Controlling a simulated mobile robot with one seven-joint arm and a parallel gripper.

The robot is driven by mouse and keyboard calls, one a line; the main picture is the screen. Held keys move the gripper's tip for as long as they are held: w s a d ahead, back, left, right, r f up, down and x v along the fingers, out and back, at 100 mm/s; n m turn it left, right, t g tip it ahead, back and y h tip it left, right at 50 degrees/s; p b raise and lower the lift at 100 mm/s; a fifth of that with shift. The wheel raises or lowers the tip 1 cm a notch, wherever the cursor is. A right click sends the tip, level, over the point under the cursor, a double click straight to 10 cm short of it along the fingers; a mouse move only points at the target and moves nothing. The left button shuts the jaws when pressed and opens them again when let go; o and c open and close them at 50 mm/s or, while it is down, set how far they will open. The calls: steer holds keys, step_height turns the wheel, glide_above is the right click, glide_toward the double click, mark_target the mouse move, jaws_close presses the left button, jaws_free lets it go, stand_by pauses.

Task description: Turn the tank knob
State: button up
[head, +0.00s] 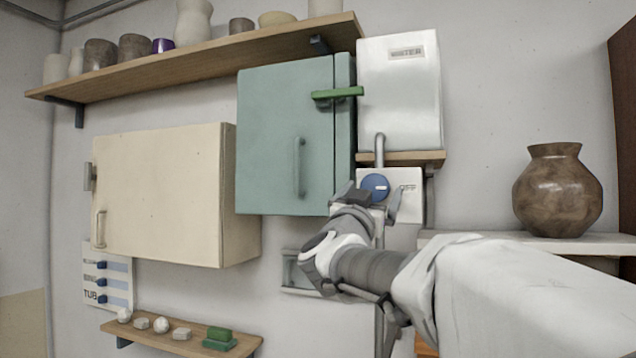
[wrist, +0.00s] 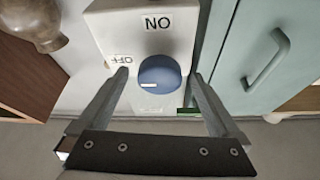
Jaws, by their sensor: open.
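The tank knob (head: 376,186) is a round blue knob with a white mark, on a white plate (head: 411,206) below the white tank (head: 400,90). In the wrist view the knob (wrist: 160,76) sits between the two open fingers of my gripper (wrist: 160,82), with a gap on each side. The plate reads ON and OFF there, upside down. The white mark on the knob points toward the left, on the OFF side in the wrist view. In the head view my gripper (head: 378,203) is just in front of the knob, its fingers partly covering the plate.
A teal cabinet (head: 270,140) with a handle and green latch (head: 337,93) is close on the left. A cream cabinet (head: 160,190) hangs further left. A brown vase (head: 557,190) stands on a shelf at right. A pipe (head: 379,150) runs above the knob.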

steer(key=shift+x, duration=1.05)
steer(key=c, duration=1.4)
steer(key=shift+m+g+h, duration=0.6)
steer(key=shift+m+h, duration=0.2)
steer(key=shift+m, duration=0.9)
steer(key=o, duration=1.4)
steer(key=b+v, duration=0.4)
steer(key=v, duration=1.3)
steer(key=shift+s, duration=0.2)
steer(key=shift+a+f, duration=0.1)
